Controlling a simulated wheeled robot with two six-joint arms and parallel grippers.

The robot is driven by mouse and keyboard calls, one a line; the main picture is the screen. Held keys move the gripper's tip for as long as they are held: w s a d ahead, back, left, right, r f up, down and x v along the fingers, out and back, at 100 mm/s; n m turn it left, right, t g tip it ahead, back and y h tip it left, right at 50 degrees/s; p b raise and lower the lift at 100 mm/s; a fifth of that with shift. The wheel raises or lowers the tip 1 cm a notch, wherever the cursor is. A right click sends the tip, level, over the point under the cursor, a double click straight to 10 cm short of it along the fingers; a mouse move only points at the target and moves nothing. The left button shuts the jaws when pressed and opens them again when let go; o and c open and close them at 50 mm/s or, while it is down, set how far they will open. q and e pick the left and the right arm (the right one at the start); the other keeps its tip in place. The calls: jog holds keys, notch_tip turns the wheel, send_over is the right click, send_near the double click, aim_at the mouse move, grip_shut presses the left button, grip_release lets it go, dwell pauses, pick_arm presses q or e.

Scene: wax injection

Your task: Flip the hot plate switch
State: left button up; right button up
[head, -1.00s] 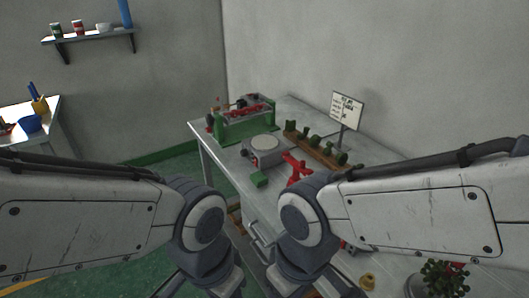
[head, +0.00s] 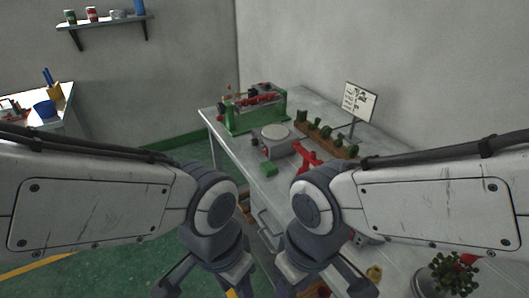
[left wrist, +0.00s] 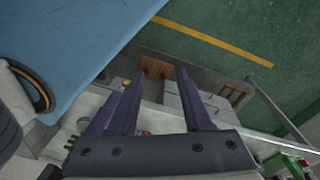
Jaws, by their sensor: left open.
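The hot plate (head: 283,148) is a grey box with a pale round top. It stands on the metal workbench (head: 215,124), beyond my arms in the head view. A small dark detail shows on its front side, but I cannot make out the switch. My left gripper (left wrist: 155,76) is open and empty in the left wrist view, with two dark purple fingers apart. In the head view both grippers hang low at the bottom edge, well short of the hot plate. My right gripper (head: 318,288) is partly cut off there.
A green machine (head: 254,110) stands behind the hot plate. A small green block (head: 264,169) and a red tool (head: 306,154) lie in front. A wooden rack (head: 329,139) of green pieces, a sign (head: 359,102) and a potted plant (head: 447,275) are to the right.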

pick_arm(q)
grip_shut()
dwell(1.7)
